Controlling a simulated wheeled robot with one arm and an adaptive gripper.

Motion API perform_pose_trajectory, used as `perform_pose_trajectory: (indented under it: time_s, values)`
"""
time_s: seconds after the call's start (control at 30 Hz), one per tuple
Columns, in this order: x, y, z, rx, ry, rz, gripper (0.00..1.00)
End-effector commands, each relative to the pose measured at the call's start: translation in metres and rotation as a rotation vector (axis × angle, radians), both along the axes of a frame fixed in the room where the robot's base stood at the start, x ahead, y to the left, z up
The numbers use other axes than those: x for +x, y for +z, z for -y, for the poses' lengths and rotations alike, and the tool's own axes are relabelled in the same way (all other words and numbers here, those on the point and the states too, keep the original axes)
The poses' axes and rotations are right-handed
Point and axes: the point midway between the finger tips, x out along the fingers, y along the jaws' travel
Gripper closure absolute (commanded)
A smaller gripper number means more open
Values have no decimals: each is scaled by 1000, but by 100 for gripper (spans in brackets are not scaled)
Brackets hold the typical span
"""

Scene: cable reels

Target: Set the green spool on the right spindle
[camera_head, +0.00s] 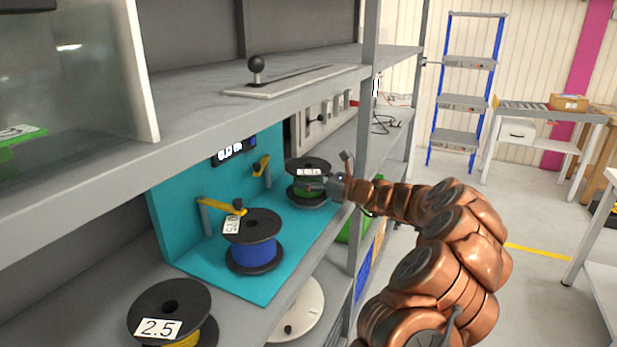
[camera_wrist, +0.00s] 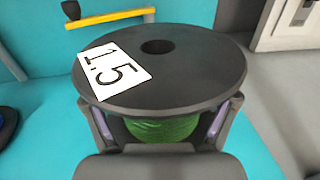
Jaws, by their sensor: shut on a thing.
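The green spool (camera_head: 303,189) has black flanges and a white label; in the wrist view its top flange (camera_wrist: 190,80) reads 1.5. My gripper (camera_head: 328,185) is shut on it, with a finger on each side of the green winding (camera_wrist: 165,128). The spool is upright at the right part of the turquoise stand (camera_head: 215,170). I cannot tell whether it touches the base. The right spindle is not visible; the spool's centre hole (camera_wrist: 157,47) looks dark. A yellow arm (camera_head: 261,165) on a grey post is swung aside behind the spool.
A blue spool (camera_head: 253,250) stands on the left of the stand, a yellow arm (camera_head: 218,206) reaching over it. A 2.5 spool (camera_head: 170,310) with yellow winding is nearer, at lower left. The shelf upright (camera_head: 362,150) is close to my arm. A shelf overhangs the stand.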

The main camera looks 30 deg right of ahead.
Motion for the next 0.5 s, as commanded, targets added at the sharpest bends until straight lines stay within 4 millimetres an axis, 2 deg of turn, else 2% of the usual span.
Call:
perform_pose_trajectory:
  time_s: [0.5]
  values:
    - [0, -14, 0, -1, 0, 1, 84]
